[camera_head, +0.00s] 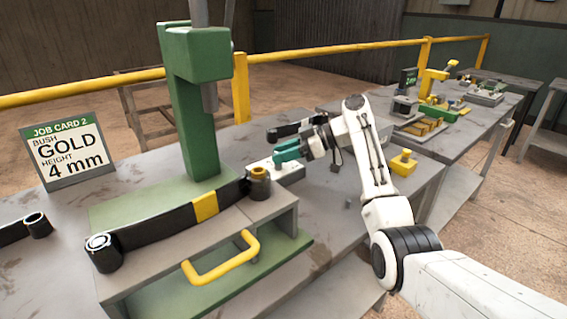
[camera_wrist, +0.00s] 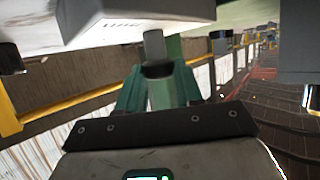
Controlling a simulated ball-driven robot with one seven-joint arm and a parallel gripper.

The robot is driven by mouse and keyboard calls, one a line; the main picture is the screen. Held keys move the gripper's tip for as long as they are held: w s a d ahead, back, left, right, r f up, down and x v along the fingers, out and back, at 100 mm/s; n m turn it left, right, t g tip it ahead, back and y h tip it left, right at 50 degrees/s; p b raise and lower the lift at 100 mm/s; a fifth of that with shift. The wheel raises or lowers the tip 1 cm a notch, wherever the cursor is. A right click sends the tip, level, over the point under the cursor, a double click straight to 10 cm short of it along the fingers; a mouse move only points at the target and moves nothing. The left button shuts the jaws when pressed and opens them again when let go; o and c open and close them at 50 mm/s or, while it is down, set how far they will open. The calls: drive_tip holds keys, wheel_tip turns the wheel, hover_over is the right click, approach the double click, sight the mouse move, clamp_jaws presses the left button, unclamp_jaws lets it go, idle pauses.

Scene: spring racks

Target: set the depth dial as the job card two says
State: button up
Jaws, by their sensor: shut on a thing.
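Job card 2 (camera_head: 68,150) stands on the bench at the left and reads BUSH GOLD, HEIGHT 4 mm. A small pale box (camera_head: 292,174) sits on the bench beside the green press; my gripper (camera_head: 287,151) is at it, with green fingers. In the wrist view my gripper (camera_wrist: 158,90) is shut on a grey cylindrical knob (camera_wrist: 154,46), which appears to be the depth dial. The pale box (camera_wrist: 135,12) fills the top of that view, with small marks too blurred to read. The dial's setting cannot be read.
The green press (camera_head: 188,110) stands left of my gripper. A black leaf spring (camera_head: 155,228) with a gold bush (camera_head: 259,183) lies on the grey fixture, above a yellow handle (camera_head: 222,262). A yellow block (camera_head: 403,163) stands to the right. A yellow rail runs behind.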

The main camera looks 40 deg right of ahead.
drive_tip(key=shift+g, duration=0.3)
drive_tip(key=o, duration=1)
drive_tip(key=shift+o, duration=0.2)
drive_tip(key=shift+d, duration=0.1)
drive_tip(key=v, duration=1)
drive_tip(key=shift+s+d, duration=0.2)
drive_tip(key=shift+d, duration=0.05)
